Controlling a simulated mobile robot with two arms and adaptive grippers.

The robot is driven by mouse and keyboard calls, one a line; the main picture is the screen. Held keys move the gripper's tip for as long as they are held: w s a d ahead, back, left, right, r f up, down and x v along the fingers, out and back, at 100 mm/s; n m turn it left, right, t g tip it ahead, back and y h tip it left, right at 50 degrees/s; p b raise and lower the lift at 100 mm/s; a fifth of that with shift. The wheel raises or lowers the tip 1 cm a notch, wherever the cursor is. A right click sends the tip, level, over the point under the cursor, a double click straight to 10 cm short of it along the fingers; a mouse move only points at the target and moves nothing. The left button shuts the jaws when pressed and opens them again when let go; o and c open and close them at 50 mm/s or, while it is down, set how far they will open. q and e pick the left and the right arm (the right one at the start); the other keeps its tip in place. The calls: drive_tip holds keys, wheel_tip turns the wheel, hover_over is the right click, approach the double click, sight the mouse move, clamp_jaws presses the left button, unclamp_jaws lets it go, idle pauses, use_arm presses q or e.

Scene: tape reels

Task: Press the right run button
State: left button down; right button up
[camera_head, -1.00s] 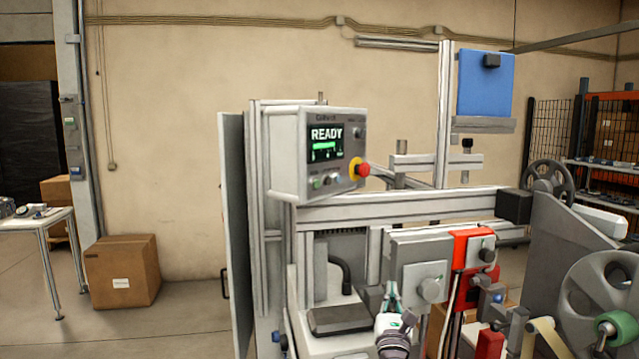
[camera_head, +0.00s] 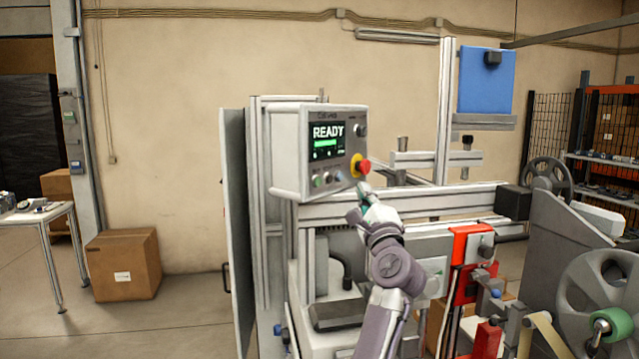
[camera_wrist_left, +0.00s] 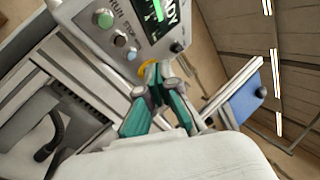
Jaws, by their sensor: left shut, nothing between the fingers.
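A grey control box (camera_head: 290,150) with a lit READY screen (camera_head: 328,140) hangs on the machine frame. Its green button (camera_head: 316,181) sits low on the front panel, and in the left wrist view the green button (camera_wrist_left: 104,18) is beside the word RUN. A dark button (camera_wrist_left: 120,40) marked STOP and a pale blue button (camera_wrist_left: 132,56) follow in the row. A red emergency knob (camera_head: 363,167) on yellow is at the right. My left gripper (camera_head: 362,188) is shut and empty, just below the knob and right of the button row. My right gripper is not in view.
The aluminium rail (camera_head: 430,203) runs behind my left gripper. A red machine block (camera_head: 468,247) and a large reel (camera_head: 600,290) are to the right. A cardboard box (camera_head: 123,265) stands on the floor at left.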

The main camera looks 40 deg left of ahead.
sight(318, 182)
use_arm(q)
drive_tip(key=a+p, duration=0.2)
drive_tip(key=a, duration=0.6)
drive_tip(key=shift+w+a, duration=0.2)
drive_tip(key=shift+a, duration=0.2)
idle(1.2)
drive_tip(key=shift+a, duration=0.45)
